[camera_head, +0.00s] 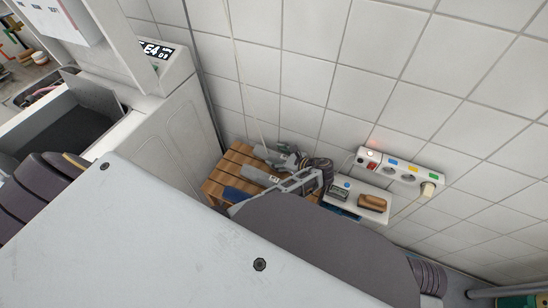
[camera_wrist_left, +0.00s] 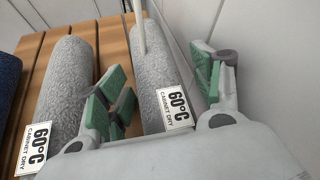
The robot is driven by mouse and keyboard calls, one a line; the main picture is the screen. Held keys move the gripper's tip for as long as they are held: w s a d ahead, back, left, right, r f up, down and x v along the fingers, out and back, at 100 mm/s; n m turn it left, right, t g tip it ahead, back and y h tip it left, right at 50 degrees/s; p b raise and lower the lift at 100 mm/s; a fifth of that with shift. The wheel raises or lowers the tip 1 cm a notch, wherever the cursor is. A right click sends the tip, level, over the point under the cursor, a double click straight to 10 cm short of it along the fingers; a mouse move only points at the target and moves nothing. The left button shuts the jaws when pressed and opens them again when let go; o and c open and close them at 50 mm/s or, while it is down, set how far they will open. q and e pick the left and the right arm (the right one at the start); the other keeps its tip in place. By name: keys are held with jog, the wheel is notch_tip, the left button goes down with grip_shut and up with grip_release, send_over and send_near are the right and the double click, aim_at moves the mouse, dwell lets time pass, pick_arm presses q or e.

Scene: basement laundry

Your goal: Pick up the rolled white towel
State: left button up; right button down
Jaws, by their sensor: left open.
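Two rolled, pale grey-white towels lie side by side on a slatted wooden surface, each with a "60°C CABINET DRY" tag. In the left wrist view, one towel (camera_wrist_left: 152,65) runs between the fingers of my left gripper (camera_wrist_left: 160,88). The other towel (camera_wrist_left: 66,80) lies to the left, outside the fingers. My left gripper is open, its green pads on either side of the right-hand towel; whether they touch it is unclear. In the head view, my left gripper (camera_head: 278,166) is over the wooden bench (camera_head: 228,162) and partly hides the towels. My right gripper is out of view.
A blue roll (camera_head: 238,194) lies at the bench's near side. The tiled wall (camera_head: 330,60) is close behind. A white shelf (camera_head: 368,212) with a brown brush (camera_head: 372,202) stands right, below a socket strip (camera_head: 400,172). A thin pale cord (camera_wrist_left: 139,28) hangs by the towel.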

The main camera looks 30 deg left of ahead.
pick_arm(q)
jog(key=shift+c, duration=0.5)
jog(key=c, duration=0.8)
jog(key=shift+o, duration=0.2)
jog(key=shift+r, duration=0.1)
